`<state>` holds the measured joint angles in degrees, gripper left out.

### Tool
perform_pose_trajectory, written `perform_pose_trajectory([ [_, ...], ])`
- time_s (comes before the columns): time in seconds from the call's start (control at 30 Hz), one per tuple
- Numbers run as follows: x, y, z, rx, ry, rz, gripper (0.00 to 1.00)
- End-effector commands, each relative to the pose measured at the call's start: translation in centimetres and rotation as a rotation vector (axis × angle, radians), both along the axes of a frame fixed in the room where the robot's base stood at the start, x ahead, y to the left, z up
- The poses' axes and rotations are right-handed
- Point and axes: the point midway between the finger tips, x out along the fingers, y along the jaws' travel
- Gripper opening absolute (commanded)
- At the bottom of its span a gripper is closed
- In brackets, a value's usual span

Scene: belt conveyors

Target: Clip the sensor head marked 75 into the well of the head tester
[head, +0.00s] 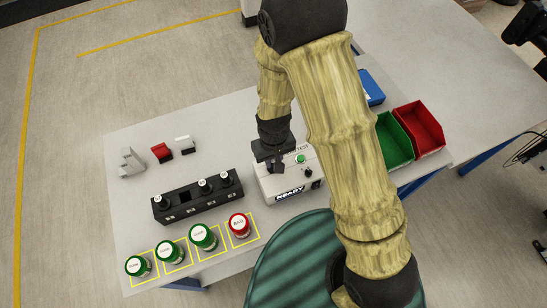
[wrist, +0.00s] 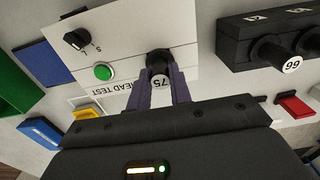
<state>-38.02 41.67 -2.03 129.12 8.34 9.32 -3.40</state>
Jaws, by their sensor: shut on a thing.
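My gripper (wrist: 160,88) is shut on the sensor head marked 75 (wrist: 160,80), between its two purple fingers. The head has a white label and a dark body. The head tester (head: 283,180) is a white box with a green button, a black knob and a display reading READY; it also shows in the wrist view (wrist: 125,50). In the head view my gripper (head: 275,166) is over the tester's back left part. The well is hidden by the held head and fingers. I cannot tell whether the head is above the well or in it.
A black rack (head: 167,212) holding other heads, with an empty slot, stands left of the tester. Several lidded jars, green and one red (head: 240,226), stand in yellow squares in front. Green (head: 396,150) and red (head: 437,140) bins are at right. A red block (head: 161,151) lies behind.

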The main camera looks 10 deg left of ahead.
Motion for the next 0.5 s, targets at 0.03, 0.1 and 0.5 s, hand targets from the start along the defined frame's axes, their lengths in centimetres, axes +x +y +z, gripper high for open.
perform_pose_trajectory([
  [0.03,0.01,0.01,-0.08,0.0,0.0,0.0,0.0],
  [0.1,0.01,0.01,-0.13,0.0,0.0,0.0,0.0],
  [0.5,0.01,0.01,-0.19,0.0,0.0,0.0,0.34],
])
